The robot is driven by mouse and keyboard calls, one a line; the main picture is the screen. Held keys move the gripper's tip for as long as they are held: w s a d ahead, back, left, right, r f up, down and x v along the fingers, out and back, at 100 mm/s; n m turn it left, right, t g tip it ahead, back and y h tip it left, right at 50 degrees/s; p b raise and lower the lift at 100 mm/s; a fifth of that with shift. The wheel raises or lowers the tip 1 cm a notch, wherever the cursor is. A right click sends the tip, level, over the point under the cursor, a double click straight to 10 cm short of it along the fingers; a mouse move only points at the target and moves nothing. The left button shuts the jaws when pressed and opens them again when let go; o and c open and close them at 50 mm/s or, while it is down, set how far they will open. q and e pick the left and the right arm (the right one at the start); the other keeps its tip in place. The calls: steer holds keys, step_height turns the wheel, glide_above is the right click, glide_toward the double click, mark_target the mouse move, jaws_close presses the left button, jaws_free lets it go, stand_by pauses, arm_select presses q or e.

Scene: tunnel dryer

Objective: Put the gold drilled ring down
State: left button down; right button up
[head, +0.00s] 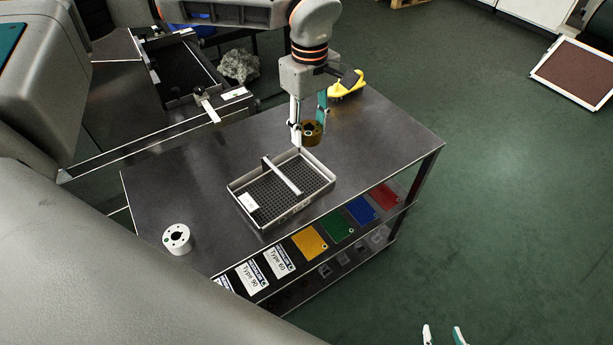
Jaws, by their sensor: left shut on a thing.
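The gold drilled ring (314,138) is between the fingers of my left gripper (308,122), which is shut on it. The ring hangs close above the metal table (385,135), just behind the far right corner of a grey tray; I cannot tell whether it touches the tabletop. The tray (320,190) has a perforated black floor and a light bar across it, and looks empty. Only the two fingertips of my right gripper (443,335) show at the bottom edge. They are apart with nothing between them, over the floor.
A white drilled ring (177,239) stands at the table's front left. A yellow object (347,86) lies at the far edge. A conveyor rail (150,150) runs along the left, with a grey crumpled lump (239,66) behind. Coloured cards (336,227) sit on the shelf below. The table's right part is clear.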

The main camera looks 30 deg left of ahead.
arm_select(q)
glide_above(309, 185)
step_height(309, 185, down, 13)
steer(key=shift+r, duration=0.15)
steer(key=shift+w+f, duration=0.1)
steer(key=shift+f, duration=1.9)
steer(key=shift+f+b, duration=0.15)
steer(key=shift+b, duration=0.15)
steer(key=c, duration=1.6)
jaws_free()
steer(key=shift+a, duration=0.1)
step_height(309, 185, up, 12)
steer(key=shift+r, duration=0.15)
